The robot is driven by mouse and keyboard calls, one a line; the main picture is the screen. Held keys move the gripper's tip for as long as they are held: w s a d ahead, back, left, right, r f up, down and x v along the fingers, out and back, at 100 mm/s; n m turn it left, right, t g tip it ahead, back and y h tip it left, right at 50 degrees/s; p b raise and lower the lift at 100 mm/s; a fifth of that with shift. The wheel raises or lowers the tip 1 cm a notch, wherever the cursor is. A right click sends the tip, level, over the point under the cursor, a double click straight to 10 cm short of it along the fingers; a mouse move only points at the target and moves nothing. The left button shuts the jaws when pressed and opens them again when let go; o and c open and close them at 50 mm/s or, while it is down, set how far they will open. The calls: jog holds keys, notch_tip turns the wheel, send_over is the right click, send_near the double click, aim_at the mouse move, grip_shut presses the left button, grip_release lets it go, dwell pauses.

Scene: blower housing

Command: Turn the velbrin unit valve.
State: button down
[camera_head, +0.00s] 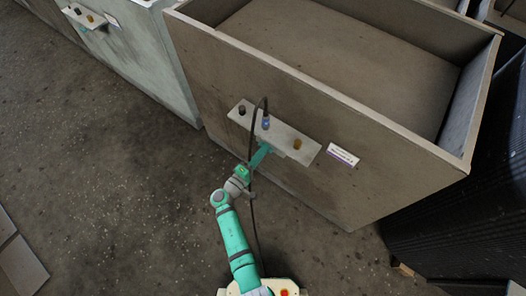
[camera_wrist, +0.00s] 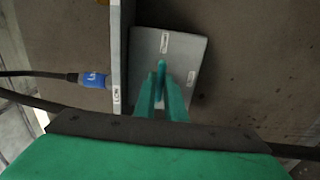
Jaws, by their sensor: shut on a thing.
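The valve's lever (camera_wrist: 161,68) is a slim teal handle in the wrist view, in front of a grey plate (camera_wrist: 190,55). The lever points up toward a small white label (camera_wrist: 164,43) on the plate. A second label (camera_wrist: 191,78) sits to its right; the lettering is too small to read surely. My gripper (camera_wrist: 161,92) is shut on the lever, one teal finger on each side. In the head view my gripper (camera_head: 265,151) is at the underside of the housing's shelf panel (camera_head: 282,132), which hides the lever there.
The large brown housing (camera_head: 330,120) stands before me. On its shelf are a dark knob (camera_head: 242,110), a blue connector (camera_head: 266,123) with a black cable (camera_head: 254,130) hanging beside my arm, and an orange-brown knob (camera_head: 297,145). A white-and-purple label (camera_head: 342,154) is to the right.

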jog(key=shift+s, duration=0.1)
jog(key=c, duration=1.8)
grip_release()
jog(key=v, duration=1)
jog(key=shift+s+a, duration=0.25)
jog(key=shift+s, duration=0.05)
